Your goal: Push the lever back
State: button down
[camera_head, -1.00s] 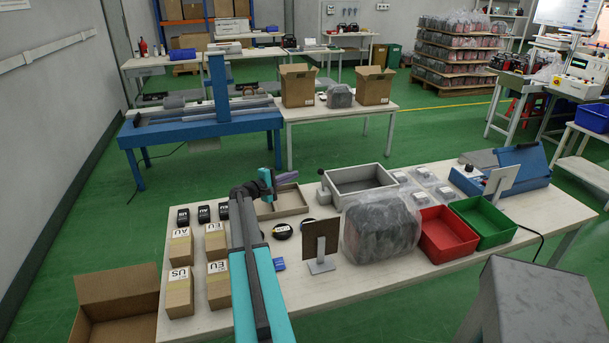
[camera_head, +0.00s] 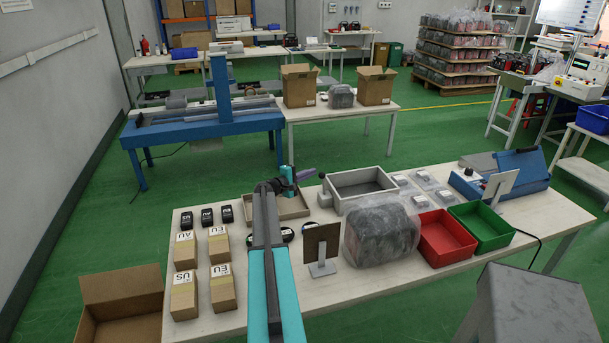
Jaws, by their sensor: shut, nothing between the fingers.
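A short lever with a dark round knob (camera_head: 322,176) sits at the left end of a grey metal box (camera_head: 350,202), in the middle of the near table. My gripper (camera_head: 307,173), purple-grey and small in view, is just left of the knob at about its height. Its fingers look shut with nothing held. I cannot tell whether the fingertips touch the knob. The lower part of the lever is hard to make out.
On the near table, a shallow brown tray (camera_head: 293,213) lies below my gripper, and a small dark panel on a stand (camera_head: 322,246) and a bagged bundle (camera_head: 380,232) stand in front of the grey box. Red (camera_head: 445,238) and green (camera_head: 483,227) bins are at right.

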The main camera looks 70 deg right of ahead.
aim_at(323, 183)
jog(key=shift+s+a+r+p, duration=0.25)
jog(key=shift+s+a+p, duration=0.3)
jog(key=shift+s, duration=0.2)
jog(key=shift+s+a+r+p, duration=0.2)
jog(key=shift+s+a+p, duration=0.2)
jog(key=shift+s+a, duration=0.3)
jog(key=shift+w+b, duration=0.1)
jog(key=shift+b, duration=0.2)
jog(key=shift+a+b, duration=0.1)
jog(key=shift+b, duration=0.6)
